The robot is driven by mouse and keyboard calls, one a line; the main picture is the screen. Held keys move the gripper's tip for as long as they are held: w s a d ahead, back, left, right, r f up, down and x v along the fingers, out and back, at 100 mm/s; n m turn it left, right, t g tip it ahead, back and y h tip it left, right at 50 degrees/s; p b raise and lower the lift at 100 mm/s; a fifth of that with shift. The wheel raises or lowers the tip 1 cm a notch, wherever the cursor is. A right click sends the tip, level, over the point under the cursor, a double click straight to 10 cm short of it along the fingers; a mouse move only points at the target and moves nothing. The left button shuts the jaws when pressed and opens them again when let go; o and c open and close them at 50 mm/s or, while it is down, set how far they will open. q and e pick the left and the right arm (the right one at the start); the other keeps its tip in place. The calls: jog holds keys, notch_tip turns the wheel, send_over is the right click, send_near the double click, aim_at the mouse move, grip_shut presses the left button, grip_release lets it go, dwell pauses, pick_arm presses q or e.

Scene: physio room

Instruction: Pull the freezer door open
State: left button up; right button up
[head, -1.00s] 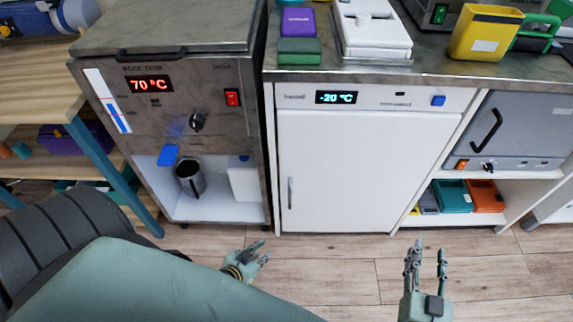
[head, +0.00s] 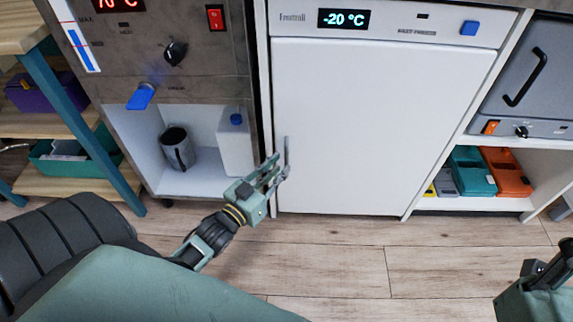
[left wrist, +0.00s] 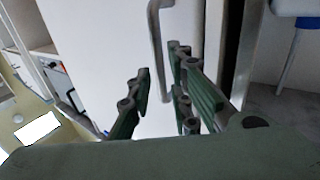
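The freezer door (head: 375,130) is a white panel below a -20 °C display, and it is shut. Its grey vertical handle (head: 287,153) is on the door's left side. My left gripper (head: 275,172) is just in front of the handle. In the left wrist view the handle (left wrist: 156,45) stands ahead of the open fingers (left wrist: 162,88), with its lower end near the gap between them. I see no grip on it, and contact cannot be told. My right gripper (head: 548,268) is open and empty at the lower right, partly cut off by the frame.
A steel water tank unit (head: 150,60) with a blue tap (head: 141,96) stands close on the left, with a mug (head: 178,149) and a white bottle (head: 235,143) below. A grey oven (head: 530,80) is on the right. The wooden floor (head: 340,265) before the freezer is clear.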

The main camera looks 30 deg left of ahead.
aim_at(287, 162)
pick_arm(q)
jog(key=shift+w+d+f+b, duration=0.1)
jog(key=shift+w+b, duration=0.45)
jog(key=shift+w, duration=1.55)
jog(key=shift+c, duration=0.6)
grip_shut()
